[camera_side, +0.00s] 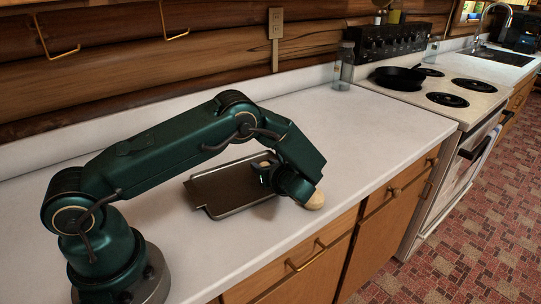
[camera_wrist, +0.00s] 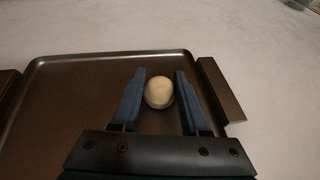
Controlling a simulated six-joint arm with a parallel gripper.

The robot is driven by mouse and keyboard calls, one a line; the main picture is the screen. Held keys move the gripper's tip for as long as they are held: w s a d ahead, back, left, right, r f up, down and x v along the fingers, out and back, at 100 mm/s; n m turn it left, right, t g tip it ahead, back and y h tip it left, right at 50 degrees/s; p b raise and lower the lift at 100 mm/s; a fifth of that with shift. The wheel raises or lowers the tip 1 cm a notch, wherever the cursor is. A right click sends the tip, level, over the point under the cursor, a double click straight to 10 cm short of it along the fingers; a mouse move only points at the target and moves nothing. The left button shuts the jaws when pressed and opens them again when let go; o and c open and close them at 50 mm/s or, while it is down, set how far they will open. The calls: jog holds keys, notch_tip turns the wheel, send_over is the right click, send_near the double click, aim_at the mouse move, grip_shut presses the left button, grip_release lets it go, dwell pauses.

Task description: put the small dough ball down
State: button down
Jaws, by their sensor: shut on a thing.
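The small dough ball (camera_wrist: 158,93) is pale and round, and sits between the two blue jaws of my gripper (camera_wrist: 159,92) in the wrist view. My gripper is shut on it. In the side view the ball (camera_side: 265,164) shows as a small tan spot at the jaws, partly hidden by them. Below it is a dark metal tray (camera_side: 215,190) with side handles, lying on the white counter. The ball is over the tray's area; I cannot tell whether it touches the tray.
A larger tan rounded thing (camera_side: 315,200) shows beside my wrist near the counter's front edge, partly hidden. A glass jar (camera_side: 344,68) stands at the back, left of the stove (camera_side: 440,95) with a black pan (camera_side: 399,77). The counter (camera_side: 385,125) right of the tray is clear.

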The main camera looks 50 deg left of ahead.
jog(key=shift+f, duration=0.15)
jog(key=shift+c, duration=2)
grip_release()
